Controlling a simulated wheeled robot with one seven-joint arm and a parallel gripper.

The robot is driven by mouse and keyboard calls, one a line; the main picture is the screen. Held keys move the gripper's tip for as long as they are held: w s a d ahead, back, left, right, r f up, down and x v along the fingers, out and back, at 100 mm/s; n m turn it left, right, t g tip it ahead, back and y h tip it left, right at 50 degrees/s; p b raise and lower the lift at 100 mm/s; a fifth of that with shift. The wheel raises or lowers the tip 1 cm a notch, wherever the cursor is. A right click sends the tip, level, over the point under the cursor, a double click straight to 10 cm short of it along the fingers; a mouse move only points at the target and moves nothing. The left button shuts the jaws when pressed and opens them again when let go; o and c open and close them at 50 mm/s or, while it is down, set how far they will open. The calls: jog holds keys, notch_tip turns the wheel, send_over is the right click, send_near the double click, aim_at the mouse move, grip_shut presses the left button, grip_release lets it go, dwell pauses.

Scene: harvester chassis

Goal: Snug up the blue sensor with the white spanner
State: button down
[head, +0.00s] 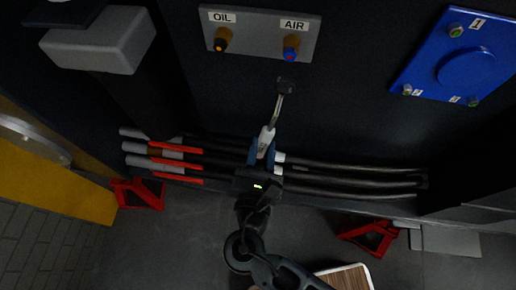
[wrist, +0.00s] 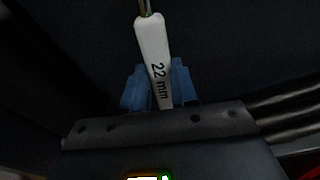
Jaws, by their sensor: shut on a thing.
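The blue sensor (head: 291,49) sits under the AIR label on the grey plate (head: 259,39), with a brass-coloured body and a blue face. A second sensor (head: 222,40) with an orange face sits under the OIL label to its left. My gripper (head: 262,152) is shut on the white spanner (head: 267,137), whose dark head (head: 286,85) points up, below the AIR sensor and apart from it in the picture. In the wrist view the white handle (wrist: 153,55), marked 22 mm, stands between my blue fingers (wrist: 160,88). The spanner's head is out of the wrist view.
Several dark hoses (head: 350,175) run along the foot of the wall behind my gripper. Red brackets (head: 140,193) stand on the floor. A blue cover (head: 462,58) is at upper right and a grey box (head: 100,40) at upper left.

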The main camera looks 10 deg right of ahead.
jog(key=shift+r+p, duration=0.15)
jog(key=shift+p, duration=0.25)
jog(key=shift+r+x, duration=0.15)
jog(key=shift+x, duration=1.05)
jog(key=shift+r+x, duration=0.1)
jog(key=shift+x, duration=1.05)
jog(key=shift+w+d+f, duration=0.1)
jog(key=shift+w+d, duration=0.15)
jog(key=shift+w, duration=0.45)
jog(key=shift+w+d, duration=0.15)
jog(key=shift+w, duration=0.2)
jog(key=shift+w+d, duration=0.1)
jog(key=shift+w, duration=0.1)
jog(key=shift+w+a+r+m+b, duration=0.15)
jog(key=shift+a+m, duration=0.15)
jog(key=shift+a, duration=0.15)
jog(key=shift+w+a+r+m+b, duration=0.1)
jog(key=shift+w+a+m+b, duration=0.15)
jog(key=shift+a, duration=0.2)
jog(key=shift+w+a+r+m+b, duration=0.1)
jog(key=shift+a+m, duration=0.25)
jog(key=shift+a, duration=0.1)
